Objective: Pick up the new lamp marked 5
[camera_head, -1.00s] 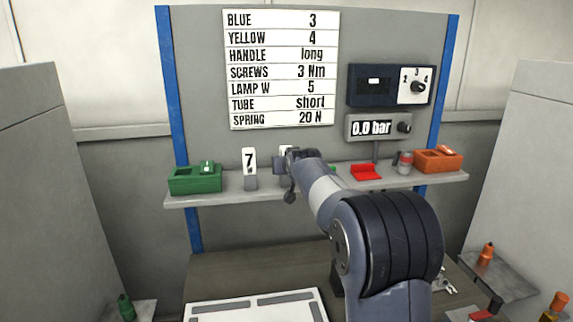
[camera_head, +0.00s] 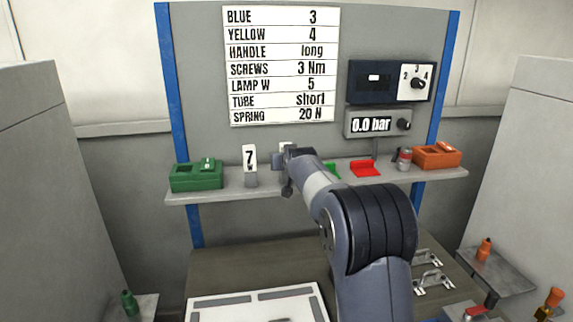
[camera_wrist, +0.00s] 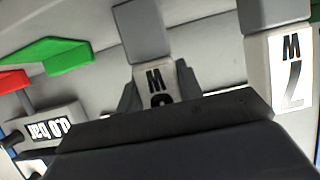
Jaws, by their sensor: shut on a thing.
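A white lamp marked W (camera_wrist: 155,77) stands between the fingers of my gripper (camera_wrist: 158,88) in the wrist view, its lower digit partly hidden. My gripper is shut on this lamp. In the head view my gripper (camera_head: 289,163) is at the shelf, and only a small white part of the lamp (camera_head: 286,147) shows behind it. Another lamp marked 7 (camera_head: 249,158) stands upright just left of it on the shelf; it also shows at the right of the wrist view (camera_wrist: 286,75). The wall chart (camera_head: 282,66) reads LAMP W 5.
On the shelf (camera_head: 222,193) are a green box (camera_head: 196,176) at left, a green piece (camera_head: 332,171), a red holder (camera_head: 365,168), a small can (camera_head: 404,159) and an orange box (camera_head: 437,157). A gauge (camera_head: 377,123) reads 0.0 bar above.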

